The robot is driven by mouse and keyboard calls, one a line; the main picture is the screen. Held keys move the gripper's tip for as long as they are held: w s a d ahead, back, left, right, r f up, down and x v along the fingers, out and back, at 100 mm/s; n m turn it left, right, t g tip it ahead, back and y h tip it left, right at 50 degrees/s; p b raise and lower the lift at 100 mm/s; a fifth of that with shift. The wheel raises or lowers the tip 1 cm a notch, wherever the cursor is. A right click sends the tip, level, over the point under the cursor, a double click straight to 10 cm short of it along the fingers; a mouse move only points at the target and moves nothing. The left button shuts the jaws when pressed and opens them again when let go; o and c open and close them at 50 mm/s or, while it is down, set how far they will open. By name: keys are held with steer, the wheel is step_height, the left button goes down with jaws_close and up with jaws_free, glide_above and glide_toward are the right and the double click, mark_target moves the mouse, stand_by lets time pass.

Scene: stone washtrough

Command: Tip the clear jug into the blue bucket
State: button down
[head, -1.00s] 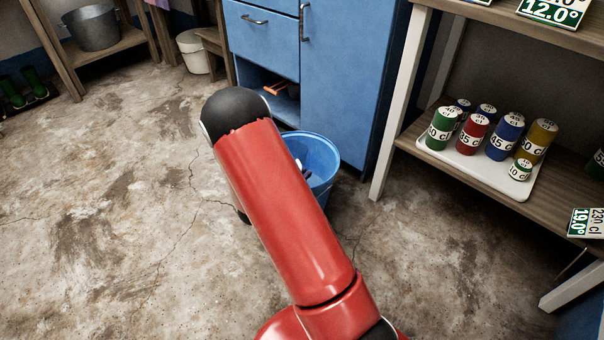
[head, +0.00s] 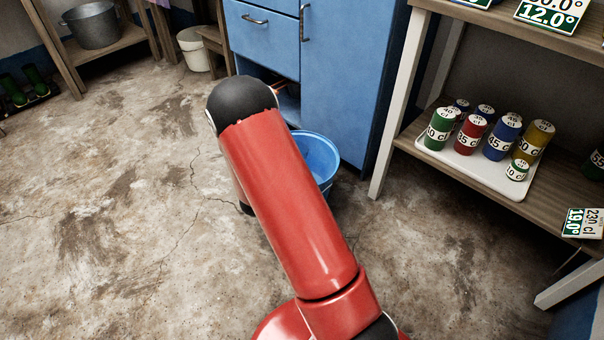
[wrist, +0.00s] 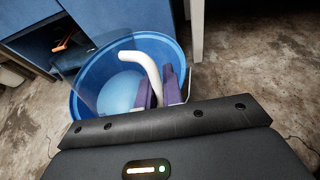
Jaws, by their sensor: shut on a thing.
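The blue bucket (head: 318,155) stands on the floor in front of the blue cabinet, partly hidden behind my arm in the head view. In the wrist view the bucket (wrist: 166,38) lies below and beyond my gripper. My gripper (wrist: 161,88) has its purple fingers closed around the white handle of the clear jug (wrist: 151,70). The jug's see-through body is hard to make out against the bucket; faint edges show over its left part. I cannot tell the jug's exact tilt or whether liquid is in it. The head view hides the gripper and jug behind my arm.
The blue cabinet (head: 345,80) rises right behind the bucket. A wooden shelf (head: 415,140) at right bears a white tray (head: 470,165) with several labelled cylinders. A white pail (head: 195,50) and a metal tub (head: 92,27) stand at the back left.

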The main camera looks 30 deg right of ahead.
steer(key=shift+r, duration=0.1)
steer(key=shift+d+r+g+y+p, duration=0.1)
steer(key=shift+r+g+y+p, duration=0.3)
steer(key=shift+y+p, duration=0.7)
steer(key=shift+f, duration=0.15)
steer(key=shift+w+d+r+g+y+p, duration=0.1)
steer(key=shift+d+r+g+y+p, duration=0.15)
steer(key=shift+y+p, duration=0.65)
